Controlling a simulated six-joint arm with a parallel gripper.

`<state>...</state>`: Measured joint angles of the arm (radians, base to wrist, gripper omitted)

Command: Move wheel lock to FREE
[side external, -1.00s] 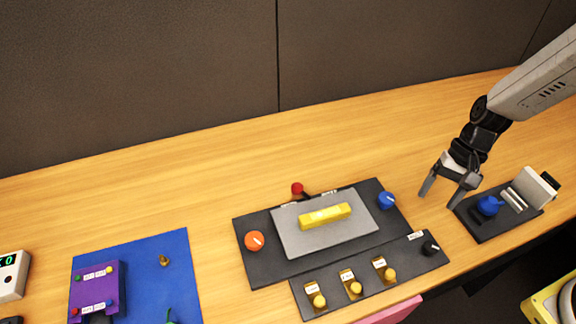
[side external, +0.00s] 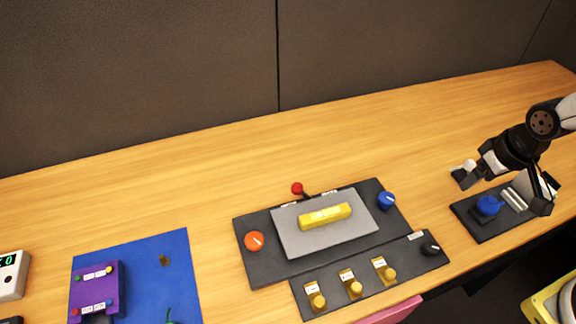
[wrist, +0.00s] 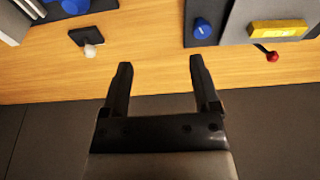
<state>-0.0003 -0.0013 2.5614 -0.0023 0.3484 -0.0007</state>
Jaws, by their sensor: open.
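A red-balled lever (side external: 297,188) stands at the back edge of the dark panel (side external: 260,270), with small white labels on either side. It also shows in the wrist view (wrist: 272,57). The labels are too small to read, so I cannot tell which control is the wheel lock or which mark is FREE. The panel also has an orange knob (side external: 254,241), a blue knob (side external: 387,201) and a yellow bar (side external: 325,216) on a grey plate. My gripper (wrist: 160,68) is open and empty, to the right of the panel in the side view, touching nothing visible.
A small dark block with a white ball (wrist: 90,48) sits on the table near the right-hand dark base with a blue knob (side external: 488,206). A front strip holds several yellow knobs (side external: 355,289). The wood table behind the panel is clear.

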